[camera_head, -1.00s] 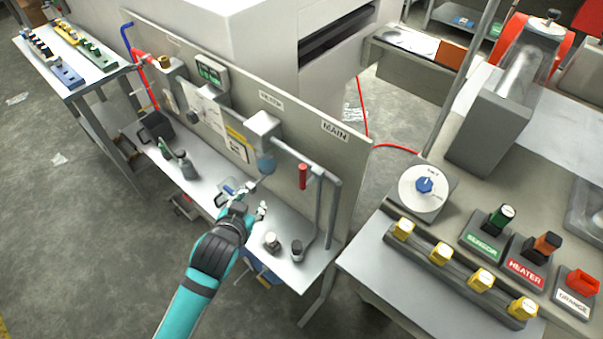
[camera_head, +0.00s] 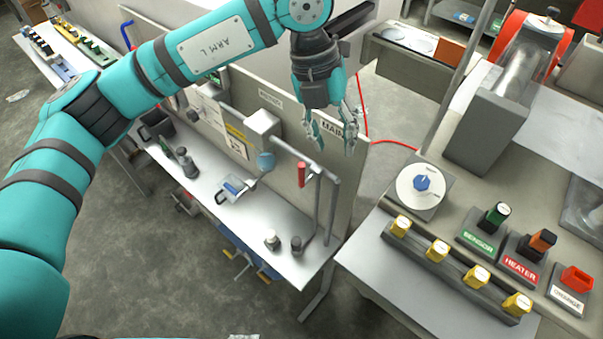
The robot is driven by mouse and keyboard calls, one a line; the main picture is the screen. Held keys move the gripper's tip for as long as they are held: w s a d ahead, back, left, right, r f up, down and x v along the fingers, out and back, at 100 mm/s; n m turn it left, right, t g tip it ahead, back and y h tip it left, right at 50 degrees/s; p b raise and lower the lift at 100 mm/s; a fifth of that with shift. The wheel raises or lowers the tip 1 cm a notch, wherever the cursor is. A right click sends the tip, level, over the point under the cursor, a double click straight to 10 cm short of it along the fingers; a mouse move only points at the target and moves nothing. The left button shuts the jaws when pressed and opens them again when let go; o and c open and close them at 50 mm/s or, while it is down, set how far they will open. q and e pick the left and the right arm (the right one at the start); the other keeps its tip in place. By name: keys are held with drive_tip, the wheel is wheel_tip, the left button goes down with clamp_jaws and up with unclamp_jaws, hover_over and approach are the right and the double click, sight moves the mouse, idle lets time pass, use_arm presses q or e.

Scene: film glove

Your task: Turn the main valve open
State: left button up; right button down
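The main valve's red handle (camera_head: 301,174) stands upright on the grey pipe (camera_head: 331,205) at the right end of the bench panel. The MAIN label (camera_head: 334,128) is on the panel above it, partly covered by my gripper. My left gripper (camera_head: 332,146) points down from above, in front of the label. Its fingers are spread and empty. It is above and right of the red handle in the picture, and I see no contact. My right gripper is not in view.
A metal bench (camera_head: 215,215) holds a clear jug (camera_head: 232,190), small bottles and weights. A grey box (camera_head: 262,128) is on the panel left of the handle. A second table at right carries a dial (camera_head: 422,184), yellow blocks and labelled switches.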

use_arm(q)
drive_tip(key=w+a+r+n+t+y, duration=0.1)
drive_tip(key=w+a+r+y, duration=0.15)
drive_tip(key=a, duration=0.25)
drive_tip(key=p, duration=0.4)
approach(302, 185)
wheel_tip(302, 185, down, 7)
drive_tip(key=shift+w+r, duration=0.15)
drive_tip(key=shift+w, duration=0.05)
drive_tip(key=shift+d+f, duration=0.1)
drive_tip(key=shift+f, duration=0.65)
drive_tip(key=shift+c, duration=0.5)
clamp_jaws()
